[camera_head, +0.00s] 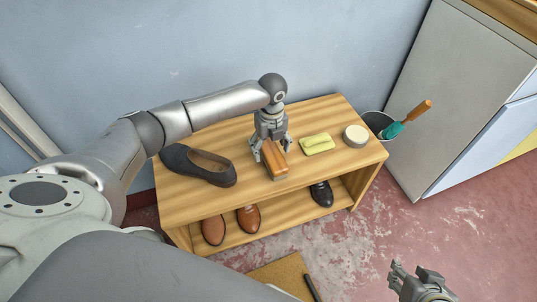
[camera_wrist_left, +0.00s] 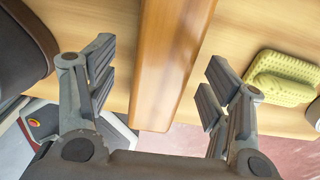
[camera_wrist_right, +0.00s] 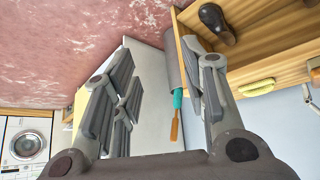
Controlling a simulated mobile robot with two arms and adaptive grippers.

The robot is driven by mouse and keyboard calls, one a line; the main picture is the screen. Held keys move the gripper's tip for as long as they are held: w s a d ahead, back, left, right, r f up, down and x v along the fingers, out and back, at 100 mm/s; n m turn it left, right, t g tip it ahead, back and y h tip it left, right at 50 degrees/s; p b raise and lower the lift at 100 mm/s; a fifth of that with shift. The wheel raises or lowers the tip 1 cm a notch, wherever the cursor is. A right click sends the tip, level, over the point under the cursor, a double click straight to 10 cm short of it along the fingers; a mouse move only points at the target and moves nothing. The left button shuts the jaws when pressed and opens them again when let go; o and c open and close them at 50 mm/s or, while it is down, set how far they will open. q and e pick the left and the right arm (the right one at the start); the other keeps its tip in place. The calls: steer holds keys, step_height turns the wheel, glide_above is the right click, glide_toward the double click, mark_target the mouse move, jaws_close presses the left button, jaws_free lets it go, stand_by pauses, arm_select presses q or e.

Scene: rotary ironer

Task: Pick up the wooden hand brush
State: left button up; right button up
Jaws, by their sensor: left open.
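The wooden hand brush (camera_head: 274,163) lies on the top of the wooden shoe bench (camera_head: 237,134), pointing toward the front edge. My left gripper (camera_head: 272,152) is open just over it, with one finger on each side. In the left wrist view the brush's smooth brown back (camera_wrist_left: 172,55) runs between the open fingers, with visible gaps on both sides. Its bristles are mostly hidden. My right gripper (camera_head: 413,283) is far off, over the floor at the lower right. The right wrist view shows its fingers (camera_wrist_right: 160,95) apart and empty.
A bucket (camera_head: 376,121) holding a teal brush (camera_head: 392,130) stands beside the bench. Several shoes (camera_head: 248,218) sit on the lower shelf.

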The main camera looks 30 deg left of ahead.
arm_select(q)
step_height(320, 180, down, 2)
steer(key=shift+f+b, duration=0.15)
steer(key=shift+b, duration=0.15)
arm_select(e)
steer(key=w+r+t, duration=0.1)
steer(key=w, duration=0.1)
steer(key=w+a+r+t, duration=0.1)
steer(key=shift+w+a+r+y, duration=0.1)
steer(key=shift+w+a+y, duration=0.05)
steer(key=shift+w+y, duration=0.2)
arm_select(q)
steer(key=c, duration=1.2)
arm_select(e)
steer(key=shift+v, duration=1.05)
steer(key=shift+a, duration=0.1)
